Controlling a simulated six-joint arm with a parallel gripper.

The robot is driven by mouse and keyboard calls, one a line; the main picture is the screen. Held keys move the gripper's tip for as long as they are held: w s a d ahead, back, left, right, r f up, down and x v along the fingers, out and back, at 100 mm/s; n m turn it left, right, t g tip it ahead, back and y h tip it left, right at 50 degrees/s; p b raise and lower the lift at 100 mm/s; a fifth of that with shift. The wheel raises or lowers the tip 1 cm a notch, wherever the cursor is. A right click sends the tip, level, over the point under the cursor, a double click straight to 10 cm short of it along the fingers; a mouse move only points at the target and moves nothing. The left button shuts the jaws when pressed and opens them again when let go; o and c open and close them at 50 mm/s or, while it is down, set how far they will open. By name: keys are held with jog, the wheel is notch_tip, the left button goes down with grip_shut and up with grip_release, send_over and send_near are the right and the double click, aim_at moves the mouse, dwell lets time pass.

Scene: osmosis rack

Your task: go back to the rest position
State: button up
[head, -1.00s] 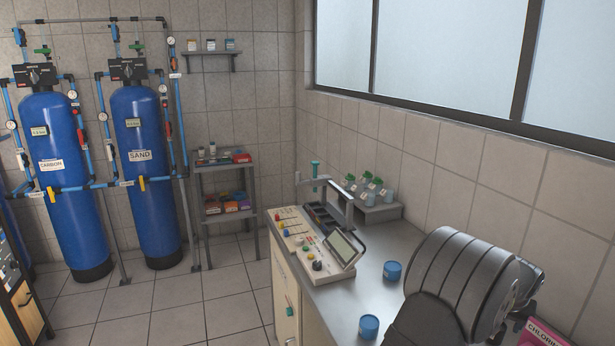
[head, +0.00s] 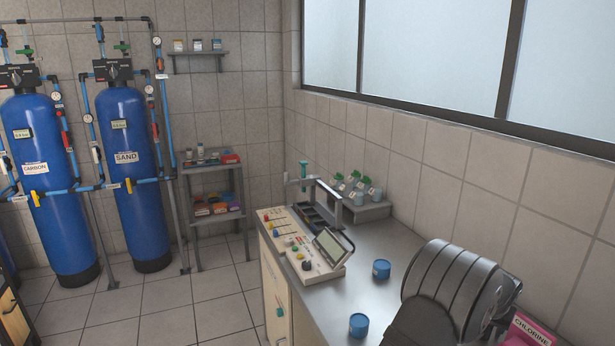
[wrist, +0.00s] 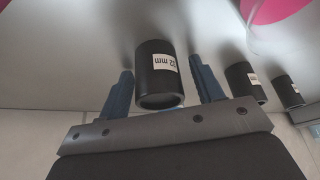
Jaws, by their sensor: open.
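My gripper (wrist: 162,90) shows in the wrist view with its two blue fingers spread wide. A black cylinder (wrist: 150,62) with a white "32 mm" label appears between the fingers, with gaps to both sides. It does not look gripped; how far it is from the fingertips I cannot tell.
Two more black cylinders (wrist: 243,82) (wrist: 287,92) stand right of the gripper. The bench (head: 400,240) holds a control panel (head: 300,245) and two blue cups (head: 381,269) (head: 359,325). A pink chlorine container (head: 526,330) is beside my arm. Blue tanks (head: 135,180) stand far left.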

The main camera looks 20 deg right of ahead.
jog(key=r, duration=1.1)
jog(key=shift+a, duration=0.2)
jog(key=w+a+m, duration=0.2)
jog(key=w+a, duration=0.2)
jog(key=a, duration=1.2)
jog(key=shift+g, duration=0.3)
jog(key=w+f, duration=0.2)
jog(key=w, duration=0.1)
jog(key=w+a+f, duration=0.1)
jog(key=w+f, duration=0.1)
jog(key=w, duration=0.2)
jog(key=w+f, duration=0.2)
jog(key=w, duration=0.2)
jog(key=shift+w+a+f, duration=0.25)
jog(key=shift+a+f, duration=0.05)
jog(key=shift+a, duration=0.05)
jog(key=f, duration=0.3)
jog(key=shift+w, duration=0.2)
jog(key=shift+f, duration=0.4)
